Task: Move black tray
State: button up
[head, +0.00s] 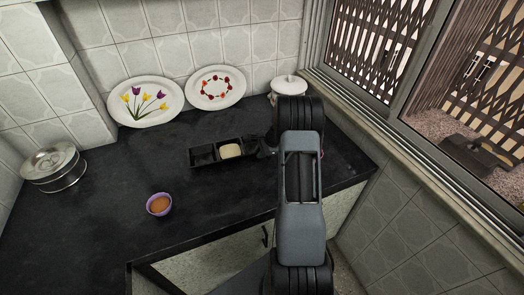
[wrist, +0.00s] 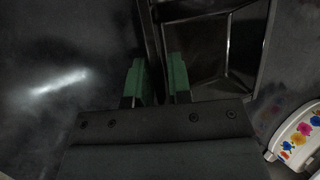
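The black tray (head: 197,157) has three compartments in a row and lies on the dark counter in the middle of the head view. A cream-coloured block (head: 231,151) sits in its middle compartment. My gripper (head: 266,148) is at the tray's right end, partly hidden by my arm. In the wrist view the gripper's green fingertips (wrist: 159,80) are close together, one on each side of the tray's thin wall (wrist: 151,35). They look shut on this wall. Part of an empty compartment (wrist: 200,45) shows beside them.
A purple bowl (head: 159,205) with brown contents stands in front of the tray. A steel container (head: 54,168) is at the far left. Two patterned plates (head: 146,101) (head: 216,88) lean on the tiled wall. A white lidded pot (head: 289,86) stands behind my arm. The counter's left middle is clear.

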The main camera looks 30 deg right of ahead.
grip_shut()
jog(key=shift+s, duration=0.15)
dwell(0.4)
